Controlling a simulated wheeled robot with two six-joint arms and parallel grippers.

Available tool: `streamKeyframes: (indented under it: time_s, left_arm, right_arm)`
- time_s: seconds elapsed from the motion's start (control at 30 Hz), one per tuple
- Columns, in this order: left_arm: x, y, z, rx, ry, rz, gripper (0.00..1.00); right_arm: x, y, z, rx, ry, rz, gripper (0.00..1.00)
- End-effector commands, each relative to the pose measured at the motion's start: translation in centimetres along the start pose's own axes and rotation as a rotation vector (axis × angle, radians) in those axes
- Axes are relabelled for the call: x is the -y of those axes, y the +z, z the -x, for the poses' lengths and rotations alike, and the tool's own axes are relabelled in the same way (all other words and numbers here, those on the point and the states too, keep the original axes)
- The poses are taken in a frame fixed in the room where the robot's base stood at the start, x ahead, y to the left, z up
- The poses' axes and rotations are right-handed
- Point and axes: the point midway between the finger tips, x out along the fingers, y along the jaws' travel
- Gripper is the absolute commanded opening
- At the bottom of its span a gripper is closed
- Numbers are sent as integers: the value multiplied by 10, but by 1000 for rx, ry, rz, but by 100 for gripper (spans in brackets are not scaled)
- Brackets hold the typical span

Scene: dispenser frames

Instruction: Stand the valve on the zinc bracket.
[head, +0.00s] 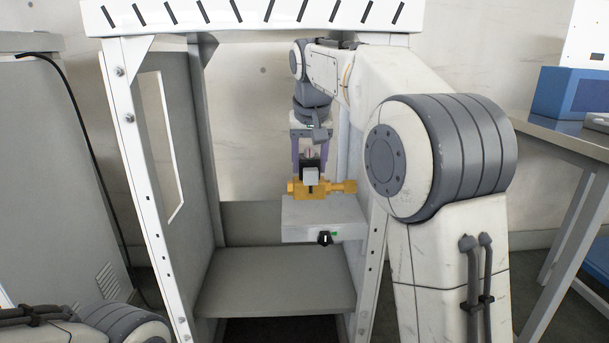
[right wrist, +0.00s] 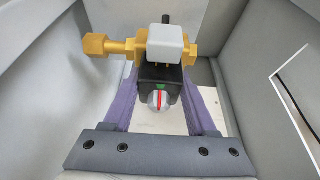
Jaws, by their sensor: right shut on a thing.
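The valve (head: 322,188) has a brass body with a hex end, a pale grey cube and a black block. It also shows in the right wrist view (right wrist: 122,47). My right gripper (head: 310,166) points down, its purple fingers shut on the black block, which carries a green mark and a red-striped knob. A pale grey box-like ledge (head: 320,216), which looks like the zinc bracket, lies directly below the valve. The brass body is at its top edge; I cannot tell whether they touch. The valve's underside is hidden. My left gripper is out of view.
A white frame (head: 140,180) with posts and a slotted top beam (head: 250,16) encloses the bracket. A bare grey shelf (head: 275,282) lies below. A bench with a blue box (head: 570,93) stands at right.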

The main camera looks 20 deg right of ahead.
Motion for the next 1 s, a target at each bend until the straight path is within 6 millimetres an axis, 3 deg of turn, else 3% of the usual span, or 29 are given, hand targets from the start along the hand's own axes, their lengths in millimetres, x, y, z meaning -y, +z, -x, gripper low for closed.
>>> streamKeyframes:
  time_s: [0.2, 0.5, 0.9, 0.93, 1.0]
  left_arm:
    - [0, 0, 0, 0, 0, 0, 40]
    - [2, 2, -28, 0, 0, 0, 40]
    - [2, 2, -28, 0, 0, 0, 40]
    - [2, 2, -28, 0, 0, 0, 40]
    - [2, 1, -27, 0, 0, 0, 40]
  right_arm:
    - [1, -14, -6, -4, -1, 2, 0]
    - [1, 0, -38, -3, -2, 2, 0]
    - [1, 1, -40, -3, -2, 2, 0]
    - [1, 2, -41, 1, -1, 2, 61]
    - [1, 2, -41, 1, -1, 2, 87]
